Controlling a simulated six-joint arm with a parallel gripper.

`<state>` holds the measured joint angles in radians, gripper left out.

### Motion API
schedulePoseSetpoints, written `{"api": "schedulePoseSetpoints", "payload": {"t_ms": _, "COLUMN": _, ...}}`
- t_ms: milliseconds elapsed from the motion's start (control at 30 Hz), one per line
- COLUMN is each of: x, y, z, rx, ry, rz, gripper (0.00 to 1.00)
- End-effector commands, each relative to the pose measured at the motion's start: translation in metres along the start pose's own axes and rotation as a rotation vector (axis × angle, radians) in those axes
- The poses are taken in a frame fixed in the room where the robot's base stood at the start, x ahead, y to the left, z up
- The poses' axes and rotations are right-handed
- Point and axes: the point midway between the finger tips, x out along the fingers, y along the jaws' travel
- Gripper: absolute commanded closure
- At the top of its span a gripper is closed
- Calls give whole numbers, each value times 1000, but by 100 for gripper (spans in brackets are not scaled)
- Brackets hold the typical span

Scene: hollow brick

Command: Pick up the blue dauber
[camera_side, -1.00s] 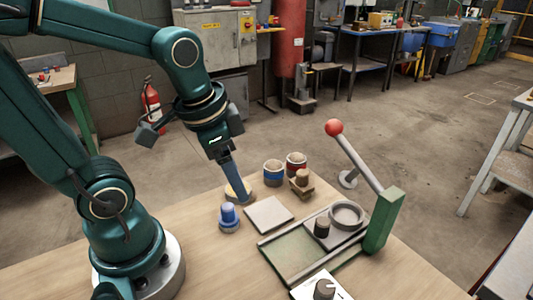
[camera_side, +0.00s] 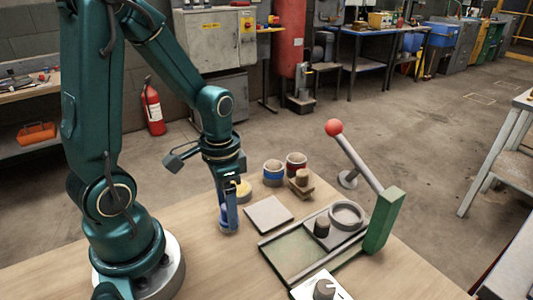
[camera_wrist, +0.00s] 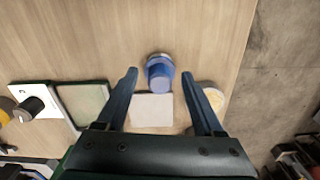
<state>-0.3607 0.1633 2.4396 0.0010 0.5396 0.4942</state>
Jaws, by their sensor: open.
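The blue dauber (camera_wrist: 160,72) stands on the wooden table, and in the wrist view it lies just beyond the gap between my two fingers. My gripper (camera_wrist: 160,75) is open and empty, with one finger to each side of the dauber's line. In the side view my gripper (camera_side: 229,222) points down at the dauber (camera_side: 227,229) and its finger covers much of it. I cannot tell from these views whether a finger touches it.
A pale square tile (camera_side: 269,214) lies right of the dauber. A round yellow-topped piece (camera_side: 243,190) stands close behind my gripper. Blue-banded (camera_side: 273,172) and red-banded (camera_side: 296,163) pots stand at the back. A green lever press (camera_side: 383,220) is at right. Bare table lies to the front left.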

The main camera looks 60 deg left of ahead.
Motion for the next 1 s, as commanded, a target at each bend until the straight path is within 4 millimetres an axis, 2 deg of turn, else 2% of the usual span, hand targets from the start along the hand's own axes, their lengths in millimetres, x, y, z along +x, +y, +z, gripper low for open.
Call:
{"api": "schedulePoseSetpoints", "payload": {"t_ms": 267, "x": 2, "y": 0, "z": 0, "rx": 0, "ry": 2, "rz": -1, "gripper": 31}}
{"api": "schedulePoseSetpoints", "payload": {"t_ms": 300, "x": 2, "y": 0, "z": 0, "rx": 0, "ry": 2, "rz": -1, "gripper": 35}}
{"api": "schedulePoseSetpoints", "payload": {"t_ms": 467, "x": 2, "y": 0, "z": 0, "rx": 0, "ry": 2, "rz": -1, "gripper": 96}}
{"api": "schedulePoseSetpoints", "payload": {"t_ms": 500, "x": 2, "y": 0, "z": 0, "rx": 0, "ry": 2, "rz": -1, "gripper": 100}}
{"api": "schedulePoseSetpoints", "payload": {"t_ms": 833, "x": 1, "y": 0, "z": 0, "rx": 0, "ry": 3, "rz": -1, "gripper": 100}}
{"api": "schedulePoseSetpoints", "payload": {"t_ms": 1000, "x": -7, "y": -1, "z": -1, "rx": 0, "ry": 5, "rz": -3, "gripper": 100}}
